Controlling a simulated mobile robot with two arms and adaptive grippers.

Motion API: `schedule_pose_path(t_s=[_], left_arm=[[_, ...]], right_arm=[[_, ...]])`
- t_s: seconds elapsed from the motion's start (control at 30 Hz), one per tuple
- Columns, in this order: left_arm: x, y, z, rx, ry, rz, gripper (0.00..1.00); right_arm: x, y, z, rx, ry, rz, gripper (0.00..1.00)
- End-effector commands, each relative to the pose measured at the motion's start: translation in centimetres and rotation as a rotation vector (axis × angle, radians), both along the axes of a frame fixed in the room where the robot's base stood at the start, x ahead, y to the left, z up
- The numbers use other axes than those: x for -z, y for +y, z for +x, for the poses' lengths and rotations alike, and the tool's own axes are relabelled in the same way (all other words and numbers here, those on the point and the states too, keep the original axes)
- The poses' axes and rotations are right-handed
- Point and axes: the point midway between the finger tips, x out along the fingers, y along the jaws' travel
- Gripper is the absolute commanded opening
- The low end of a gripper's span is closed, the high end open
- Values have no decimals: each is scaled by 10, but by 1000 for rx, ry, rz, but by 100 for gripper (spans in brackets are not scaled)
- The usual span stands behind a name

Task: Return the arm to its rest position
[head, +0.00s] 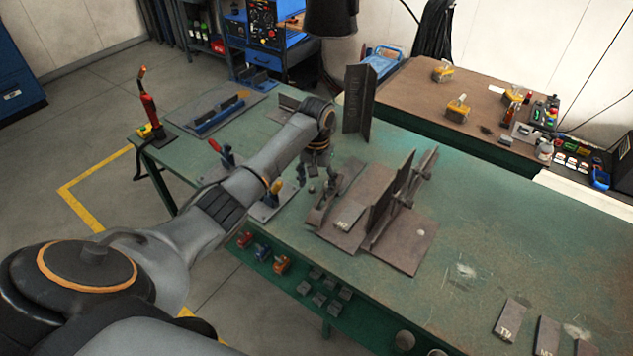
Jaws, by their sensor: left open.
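My left arm (255,165) reaches in from the lower left across the green work table (480,255). My left gripper (314,177) points down over the table, just behind and left of a brown steel assembly (400,240) with upright plates. It is open, and I see nothing between its fingers. The fingertips are small and partly dark, so their exact height over the table is hard to tell. My right gripper is out of view.
A tall dark angle piece (358,98) stands behind the gripper. A welding torch (149,105) stands at the table's left corner. Marked plates (510,319) lie at front right. The table's right middle is mostly clear.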

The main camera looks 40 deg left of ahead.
Motion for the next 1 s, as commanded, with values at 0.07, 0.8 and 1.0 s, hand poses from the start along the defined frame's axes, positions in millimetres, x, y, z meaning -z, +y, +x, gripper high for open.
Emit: schedule_pose_path(t_s=[0.07, 0.8, 1.0], left_arm=[[-2, 0, 0, -1, 1, 0, 66], [42, -42, -36, 126, -14, 20, 66], [87, -108, -116, 302, -85, 24, 66]], right_arm=[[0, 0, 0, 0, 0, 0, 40], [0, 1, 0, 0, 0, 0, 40], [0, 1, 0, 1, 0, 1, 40]])
